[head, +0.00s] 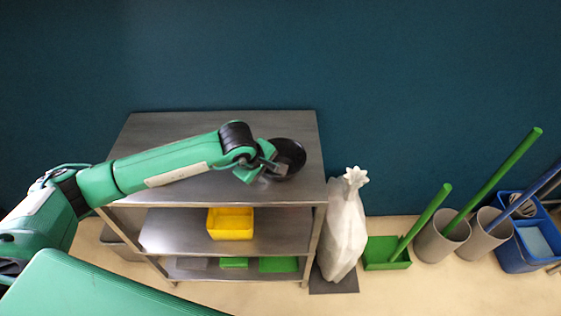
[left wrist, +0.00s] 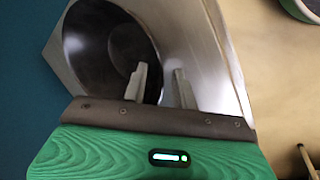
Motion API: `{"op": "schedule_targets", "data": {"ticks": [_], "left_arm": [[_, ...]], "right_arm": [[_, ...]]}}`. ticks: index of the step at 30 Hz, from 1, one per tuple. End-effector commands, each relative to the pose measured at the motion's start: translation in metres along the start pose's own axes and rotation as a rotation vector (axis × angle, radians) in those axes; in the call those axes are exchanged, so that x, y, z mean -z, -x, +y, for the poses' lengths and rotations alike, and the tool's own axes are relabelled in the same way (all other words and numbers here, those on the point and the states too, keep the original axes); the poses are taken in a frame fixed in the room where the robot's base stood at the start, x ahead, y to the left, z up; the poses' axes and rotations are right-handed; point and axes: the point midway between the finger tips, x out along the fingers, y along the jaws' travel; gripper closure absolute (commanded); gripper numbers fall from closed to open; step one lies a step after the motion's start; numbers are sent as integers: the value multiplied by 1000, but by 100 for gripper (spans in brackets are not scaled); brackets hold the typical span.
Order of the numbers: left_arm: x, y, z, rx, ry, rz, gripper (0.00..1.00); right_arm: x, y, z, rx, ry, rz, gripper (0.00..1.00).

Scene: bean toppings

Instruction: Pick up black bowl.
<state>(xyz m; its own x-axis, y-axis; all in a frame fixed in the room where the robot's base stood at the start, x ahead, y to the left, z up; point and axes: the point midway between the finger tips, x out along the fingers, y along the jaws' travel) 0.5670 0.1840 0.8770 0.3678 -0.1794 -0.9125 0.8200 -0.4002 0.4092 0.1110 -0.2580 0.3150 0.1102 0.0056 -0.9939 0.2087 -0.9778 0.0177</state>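The black bowl (head: 289,156) stands on the top shelf of the steel rack, near its right side. My left gripper (head: 268,165) is at the bowl's left side and hides part of it. In the left wrist view the bowl (left wrist: 98,42) fills the upper left. The two fingers of my left gripper (left wrist: 160,80) are apart there, one over the bowl's inside and the other just past its rim on the right. The bowl's rim lies in line with the gap; whether either finger touches it I cannot tell. My right gripper is not in view.
The steel rack (head: 165,130) has a bare top around the bowl. A yellow bin (head: 231,223) is on its middle shelf and green items are below. A white bag (head: 344,230), a green dustpan (head: 386,253) and grey bins stand to the right. A teal wall is behind.

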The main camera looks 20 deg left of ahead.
Motion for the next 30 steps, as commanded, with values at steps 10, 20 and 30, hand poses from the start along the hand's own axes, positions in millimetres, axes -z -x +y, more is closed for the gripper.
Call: {"op": "schedule_targets", "data": {"ticks": [10, 20, 30], "left_arm": [[0, -12, 0, -1, 0, 0, 72], [0, -12, 0, -1, 0, 0, 100], [0, -7, 3, -3, 0, 1, 100]], "right_arm": [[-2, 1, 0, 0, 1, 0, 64], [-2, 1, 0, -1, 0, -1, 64], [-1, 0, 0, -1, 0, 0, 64]]}}
